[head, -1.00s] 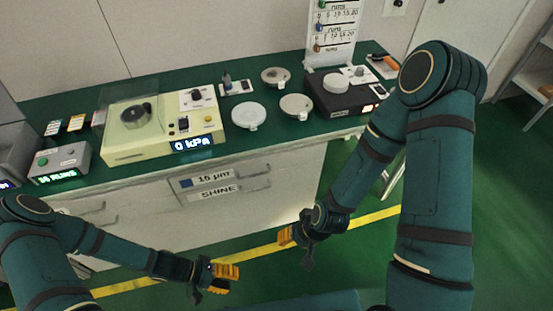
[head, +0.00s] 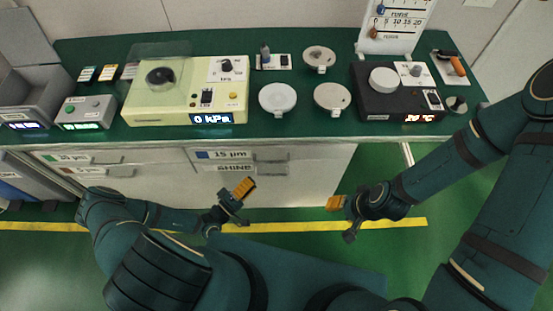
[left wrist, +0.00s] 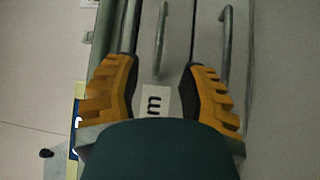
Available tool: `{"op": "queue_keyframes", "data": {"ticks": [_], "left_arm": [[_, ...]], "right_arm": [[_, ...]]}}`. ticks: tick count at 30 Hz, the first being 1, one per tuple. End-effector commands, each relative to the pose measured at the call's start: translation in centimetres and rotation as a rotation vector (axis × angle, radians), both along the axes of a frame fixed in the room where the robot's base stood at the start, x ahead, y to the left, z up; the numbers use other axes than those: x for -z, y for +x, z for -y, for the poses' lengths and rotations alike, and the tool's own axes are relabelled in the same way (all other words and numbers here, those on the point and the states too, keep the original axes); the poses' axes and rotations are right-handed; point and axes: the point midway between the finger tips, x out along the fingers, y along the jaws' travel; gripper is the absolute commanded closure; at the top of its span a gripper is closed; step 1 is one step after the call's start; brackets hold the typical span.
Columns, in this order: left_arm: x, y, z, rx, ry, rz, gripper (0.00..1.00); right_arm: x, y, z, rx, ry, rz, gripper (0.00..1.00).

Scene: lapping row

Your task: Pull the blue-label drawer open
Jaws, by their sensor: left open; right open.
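The blue-label drawer (head: 220,156), marked 15 µm, looks shut in the cabinet front, with a blue patch at its label's left end. Its bar handle (head: 272,156) is right of the label. In the left wrist view that handle (left wrist: 162,40) lies ahead, between the finger lines, with part of the label (left wrist: 155,101) between the fingers. My left gripper (head: 243,188) is open and empty in front of the drawers, apart from the handle as far as I can see. My right gripper (head: 337,203) is open and empty, further right.
The SHINE drawer (head: 232,169) is directly below, with its own handle. Drawers with green and red labels (head: 75,158) are to the left. The green bench top (head: 300,125) overhangs above, carrying a cream kPa unit (head: 165,112). Floor right of the cabinet is clear.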

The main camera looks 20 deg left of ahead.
Motion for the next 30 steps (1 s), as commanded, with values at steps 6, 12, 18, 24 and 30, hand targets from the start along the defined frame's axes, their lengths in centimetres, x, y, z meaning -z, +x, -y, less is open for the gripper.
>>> {"op": "queue_keyframes", "data": {"ticks": [6, 12, 18, 24, 30], "left_arm": [[-0.6, 3.7, 2.2, 0.006, -0.003, 0.002, 0.59], [-1.0, 6.9, 4.1, 0.006, -0.002, 0.000, 0.59], [-1.4, 9.1, 5.3, 0.005, -0.001, 0.000, 0.59], [-1.6, 9.9, 5.7, 0.005, -0.001, 0.000, 0.59], [-1.7, 9.9, 5.7, 0.005, -0.001, 0.000, 0.59]], "right_arm": [[0.6, 0.1, 0.0, 0.001, 0.000, 0.003, 0.53], [1.1, 0.2, 0.0, 0.001, -0.001, 0.006, 0.53], [1.5, 0.3, 0.1, 0.002, -0.002, 0.008, 0.53], [1.6, 0.3, 0.1, 0.002, -0.002, 0.009, 0.53], [1.6, 0.4, 0.1, 0.002, -0.002, 0.009, 0.53]]}}
